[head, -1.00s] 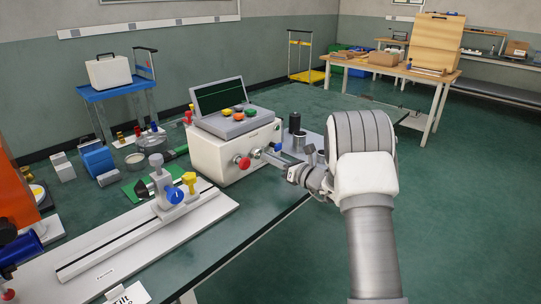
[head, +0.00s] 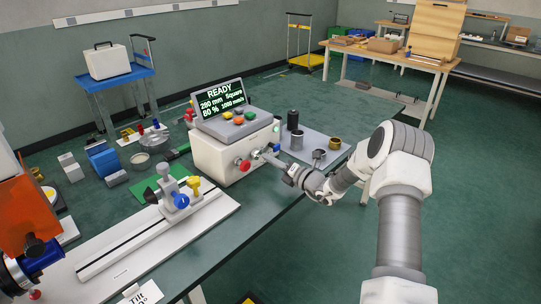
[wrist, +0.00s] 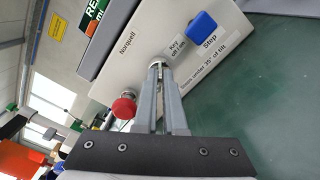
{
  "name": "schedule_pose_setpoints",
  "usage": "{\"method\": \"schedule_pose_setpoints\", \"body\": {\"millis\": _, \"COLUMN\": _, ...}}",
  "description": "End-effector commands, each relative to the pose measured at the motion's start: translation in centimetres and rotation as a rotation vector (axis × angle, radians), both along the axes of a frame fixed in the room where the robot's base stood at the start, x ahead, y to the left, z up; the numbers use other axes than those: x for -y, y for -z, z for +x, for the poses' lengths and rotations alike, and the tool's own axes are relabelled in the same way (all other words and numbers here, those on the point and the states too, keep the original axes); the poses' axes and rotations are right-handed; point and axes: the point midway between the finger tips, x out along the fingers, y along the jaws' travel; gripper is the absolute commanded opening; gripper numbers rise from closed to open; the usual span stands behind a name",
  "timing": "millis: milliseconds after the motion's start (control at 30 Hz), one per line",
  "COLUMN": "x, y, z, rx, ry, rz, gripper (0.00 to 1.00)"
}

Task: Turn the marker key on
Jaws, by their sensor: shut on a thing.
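The marker's white control box (head: 212,158) stands on the green bench, with a lit screen (head: 220,99) reading READY, 280 mm, Square, 80 % and 1000 mm/s. My gripper (head: 262,155) reaches the front of the box from the right. In the wrist view its fingers (wrist: 158,70) are shut on the key at the panel, beside the "Key off / on" label (wrist: 177,47). The fingers mostly hide the key, so its angle cannot be read.
A red knob (wrist: 123,107) sits close beside the fingers, and a blue Step button (wrist: 203,23) is on the other side. A slide rail (head: 150,240) lies in front of the box. Dark cylinders (head: 292,120) and brass parts stand behind my gripper.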

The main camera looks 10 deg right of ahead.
Motion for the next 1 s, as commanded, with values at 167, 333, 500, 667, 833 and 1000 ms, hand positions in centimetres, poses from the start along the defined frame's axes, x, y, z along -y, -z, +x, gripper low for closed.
{"method": "schedule_pose_setpoints", "body": {"millis": 167, "x": -0.08, "y": 0.03, "z": -0.06, "rx": -0.028, "ry": -0.002, "rz": 0.038, "gripper": 0.00}}
{"method": "schedule_pose_setpoints", "body": {"millis": 333, "x": -0.07, "y": 0.12, "z": -0.05, "rx": -0.037, "ry": -0.002, "rz": 0.050, "gripper": 0.00}}
{"method": "schedule_pose_setpoints", "body": {"millis": 500, "x": -0.08, "y": 0.16, "z": -0.06, "rx": -0.039, "ry": -0.003, "rz": 0.051, "gripper": 0.00}}
{"method": "schedule_pose_setpoints", "body": {"millis": 667, "x": -0.09, "y": 0.18, "z": -0.07, "rx": -0.039, "ry": -0.003, "rz": 0.051, "gripper": 0.00}}
{"method": "schedule_pose_setpoints", "body": {"millis": 833, "x": -0.07, "y": 0.15, "z": -0.05, "rx": -0.038, "ry": -0.002, "rz": 0.050, "gripper": 0.36}}
{"method": "schedule_pose_setpoints", "body": {"millis": 1000, "x": -0.04, "y": 0.11, "z": -0.03, "rx": -0.037, "ry": -0.002, "rz": 0.050, "gripper": 0.38}}
